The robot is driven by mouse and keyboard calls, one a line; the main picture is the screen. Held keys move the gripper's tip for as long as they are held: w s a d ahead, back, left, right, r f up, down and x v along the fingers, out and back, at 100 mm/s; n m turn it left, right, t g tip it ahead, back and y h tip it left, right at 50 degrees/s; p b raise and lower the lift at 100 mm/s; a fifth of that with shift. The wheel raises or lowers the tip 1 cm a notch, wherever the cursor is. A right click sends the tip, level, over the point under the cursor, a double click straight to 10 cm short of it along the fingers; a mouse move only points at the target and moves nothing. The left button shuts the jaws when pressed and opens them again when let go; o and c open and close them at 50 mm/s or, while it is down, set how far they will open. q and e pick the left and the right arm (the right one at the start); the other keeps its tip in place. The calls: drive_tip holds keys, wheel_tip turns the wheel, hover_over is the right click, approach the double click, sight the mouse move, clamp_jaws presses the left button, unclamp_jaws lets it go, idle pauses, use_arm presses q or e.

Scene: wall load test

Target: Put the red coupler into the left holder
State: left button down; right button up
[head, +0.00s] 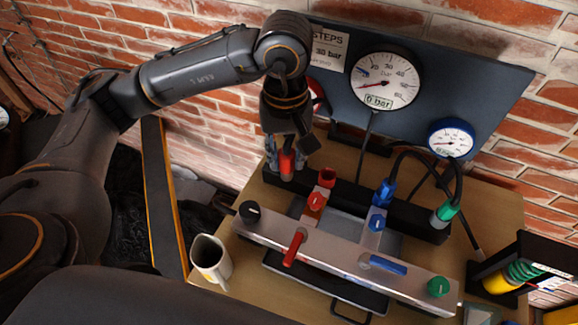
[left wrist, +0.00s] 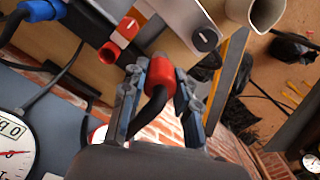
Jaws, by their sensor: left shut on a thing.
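The red coupler (head: 287,164) is between the fingers of my left gripper (head: 286,158), which is shut on it. In the left wrist view the red coupler (left wrist: 161,69) sits between both fingers of the left gripper (left wrist: 160,85), with a black hose running from it. In the head view it is over the left end of the black holder bar (head: 345,200), lower end down. I cannot tell whether it is inside a holder there or just above it; the holder opening is hidden. My right gripper is not in view.
A red port (head: 327,177) stands right of the coupler. A blue coupler (head: 388,190) and a green coupler (head: 445,212) with hoses are further right. A metal manifold (head: 340,257) with levers lies in front. A mug (head: 210,260) stands at the left. The gauge panel (head: 480,85) is behind.

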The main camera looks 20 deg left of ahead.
use_arm(q)
drive_tip(key=w+a+b, duration=0.3)
drive_tip(key=w+a, duration=0.1)
drive_tip(key=w, duration=0.1)
drive_tip(key=shift+w, duration=0.2)
idle(0.3)
drive_tip(key=shift+w, duration=0.1)
drive_tip(key=w+a+b, duration=0.1)
drive_tip(key=w+a, duration=0.2)
drive_tip(key=w, duration=0.2)
drive_tip(key=shift+a, duration=0.25)
idle(0.4)
